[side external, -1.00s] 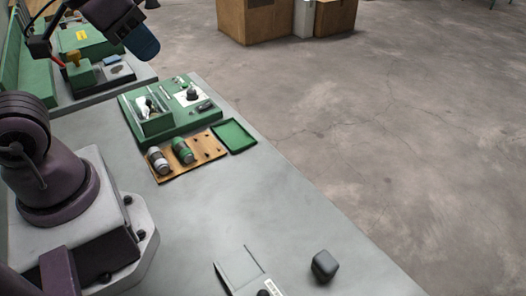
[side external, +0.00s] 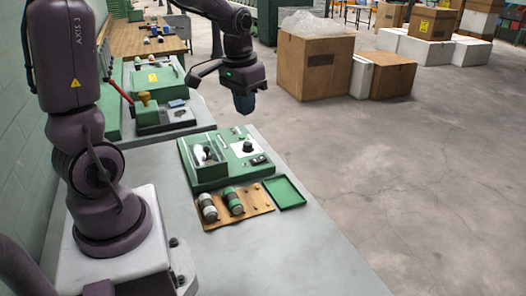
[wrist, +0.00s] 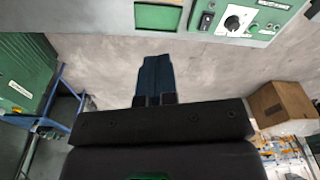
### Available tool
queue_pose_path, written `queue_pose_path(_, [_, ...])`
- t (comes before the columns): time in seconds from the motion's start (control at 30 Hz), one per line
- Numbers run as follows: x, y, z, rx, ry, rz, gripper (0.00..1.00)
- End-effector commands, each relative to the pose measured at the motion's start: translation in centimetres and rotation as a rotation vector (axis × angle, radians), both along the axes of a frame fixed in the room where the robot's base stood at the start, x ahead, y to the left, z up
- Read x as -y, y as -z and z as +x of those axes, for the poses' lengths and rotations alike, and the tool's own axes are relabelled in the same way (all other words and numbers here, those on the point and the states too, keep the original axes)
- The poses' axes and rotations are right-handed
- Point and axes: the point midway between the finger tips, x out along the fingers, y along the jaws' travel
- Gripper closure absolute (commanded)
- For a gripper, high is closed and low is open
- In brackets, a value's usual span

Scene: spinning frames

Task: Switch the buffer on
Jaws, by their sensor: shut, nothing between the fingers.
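A green machine (side external: 190,178) stands on the grey bench in the side view, with a clear-covered box, a white dial plate with a black knob (side external: 247,147) and a small black switch (side external: 259,160). I take it for the buffer, though no readable label confirms this. In the wrist view the black switch (wrist: 206,20) and the knob (wrist: 232,22) show at the top edge. I cannot tell the switch's position. My gripper (side external: 244,106), with blue fingers, is shut and empty, pointing down above and behind the machine, apart from it. Its fingers (wrist: 155,80) also show in the wrist view.
A wooden board (side external: 256,204) with two cylinders lies in front of the machine, beside a green tray (side external: 285,192). A second green machine (side external: 145,77) stands further back left. Cardboard boxes (side external: 318,68) stand on the floor behind.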

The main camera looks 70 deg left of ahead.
Motion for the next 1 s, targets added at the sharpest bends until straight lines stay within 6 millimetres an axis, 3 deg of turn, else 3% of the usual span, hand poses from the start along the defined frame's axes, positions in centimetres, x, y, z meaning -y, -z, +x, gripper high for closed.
queue_pose_path(0.3, [-9.2,7.3,3.9,-0.048,0.034,-0.07,1.0])
queue_pose_path(0.5, [-13.3,10.1,6.7,-0.002,0.154,-0.059,1.0])
queue_pose_path(0.6, [-14.2,8.8,8.1,0.04,0.242,-0.011,1.0])
queue_pose_path(1.0, [-14.1,8.8,8.1,0.04,0.295,-0.002,1.0])
